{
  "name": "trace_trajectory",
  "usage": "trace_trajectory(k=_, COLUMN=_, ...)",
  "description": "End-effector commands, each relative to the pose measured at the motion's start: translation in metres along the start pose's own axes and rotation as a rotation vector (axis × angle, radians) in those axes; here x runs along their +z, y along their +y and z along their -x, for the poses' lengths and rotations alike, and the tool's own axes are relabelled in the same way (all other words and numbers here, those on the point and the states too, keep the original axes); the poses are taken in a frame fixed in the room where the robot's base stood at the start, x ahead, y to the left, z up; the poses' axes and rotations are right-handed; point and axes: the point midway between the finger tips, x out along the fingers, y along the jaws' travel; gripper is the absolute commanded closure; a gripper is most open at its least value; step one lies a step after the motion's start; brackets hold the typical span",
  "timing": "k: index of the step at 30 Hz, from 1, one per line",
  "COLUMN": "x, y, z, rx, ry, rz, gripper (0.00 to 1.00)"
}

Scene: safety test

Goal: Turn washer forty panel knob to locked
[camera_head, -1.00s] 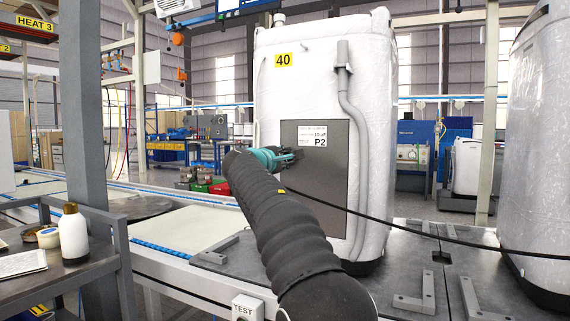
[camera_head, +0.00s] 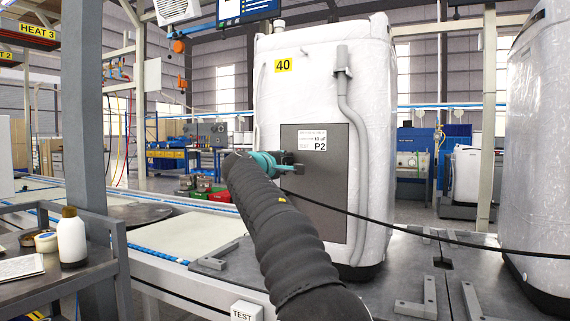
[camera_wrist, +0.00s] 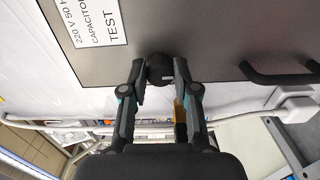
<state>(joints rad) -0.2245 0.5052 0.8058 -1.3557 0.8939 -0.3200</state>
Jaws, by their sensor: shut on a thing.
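Washer 40 (camera_head: 300,95) is a white, wrapped machine standing upright with a yellow 40 tag. Its grey panel (camera_head: 320,215) carries a white label marked P2; the panel (camera_wrist: 200,30) fills the top of the wrist view. The black round knob (camera_wrist: 159,66) sits near the panel's edge. My gripper (camera_wrist: 158,78) is shut on the knob, with one finger on each side. In the head view, my gripper (camera_head: 291,164) is at the panel's left edge, just below the label, and hides the knob. No lock marking is readable.
A black handle (camera_wrist: 280,74) is on the panel near the gripper. A grey hose (camera_head: 357,130) runs down the washer's right side. A black cable (camera_head: 400,229) crosses in front. Another wrapped machine (camera_head: 542,140) stands at right. A cart with a bottle (camera_head: 71,238) is at left.

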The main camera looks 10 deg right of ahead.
Motion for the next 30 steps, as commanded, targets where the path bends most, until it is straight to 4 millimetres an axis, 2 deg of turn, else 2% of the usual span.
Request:
trace_trajectory(k=2, x=0.001, y=-0.001, z=-0.001, rx=-0.001, ry=-0.002, rz=0.0, gripper=1.0)
trace_trajectory(k=3, x=0.001, y=-0.001, z=-0.001, rx=-0.001, ry=-0.002, rz=0.0, gripper=0.61)
trace_trajectory(k=5, x=0.001, y=-0.001, z=-0.001, rx=-0.001, ry=-0.002, rz=0.0, gripper=0.46)
trace_trajectory(k=14, x=0.0, y=0.0, z=0.0, rx=0.0, ry=0.0, rz=0.001, gripper=0.46)
trace_trajectory(k=19, x=0.0, y=0.001, z=0.01, rx=-0.001, ry=0.002, rz=-0.001, gripper=0.46)
trace_trajectory(k=23, x=0.0, y=0.001, z=0.028, rx=-0.001, ry=0.002, rz=0.0, gripper=0.46)
trace_trajectory(k=30, x=0.0, y=0.001, z=0.077, rx=0.0, ry=0.003, rz=0.001, gripper=0.46)
